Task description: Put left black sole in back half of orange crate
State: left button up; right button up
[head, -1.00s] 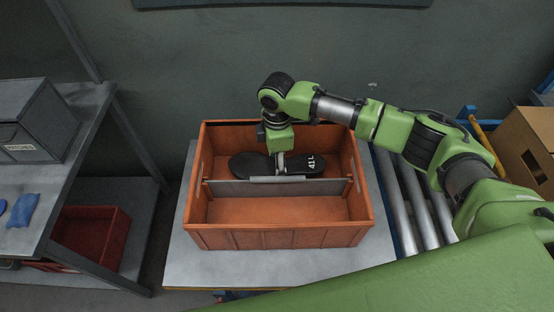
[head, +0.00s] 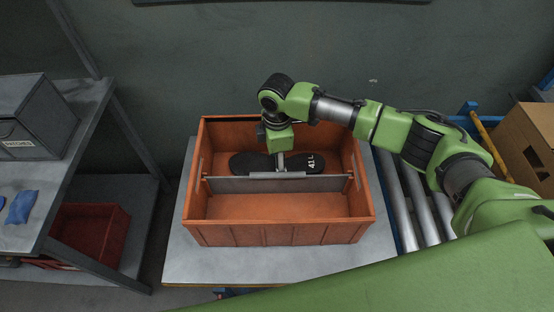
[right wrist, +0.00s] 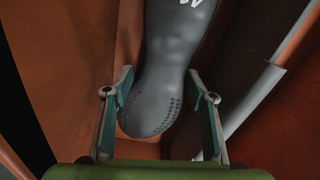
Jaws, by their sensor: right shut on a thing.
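The black sole (head: 328,161), marked "41 L" in white, lies lengthwise in the back half of the orange crate (head: 280,236), behind the grey divider (head: 235,185). The divider hides its near lower edge; I cannot tell whether it touches the crate floor. My right gripper (head: 280,161) reaches down into the back half and is shut on the sole near its middle. In the right wrist view the fingers (right wrist: 160,95) stand on both sides of the sole (right wrist: 165,70). My left gripper is out of view.
The crate stands on a grey table (head: 190,262). The crate's front half is empty. A roller conveyor (head: 410,215) and a cardboard box (head: 525,150) are at right. A shelf at left holds a grey patches box (head: 38,120) and a blue item (head: 22,207); a red crate (head: 92,235) sits below.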

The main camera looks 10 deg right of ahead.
jog(key=shift+f, duration=0.6)
jog(key=o, duration=1.3)
jog(key=shift+r, duration=0.1)
notch_tip(320, 180, up, 12)
jog(key=shift+f, duration=0.1)
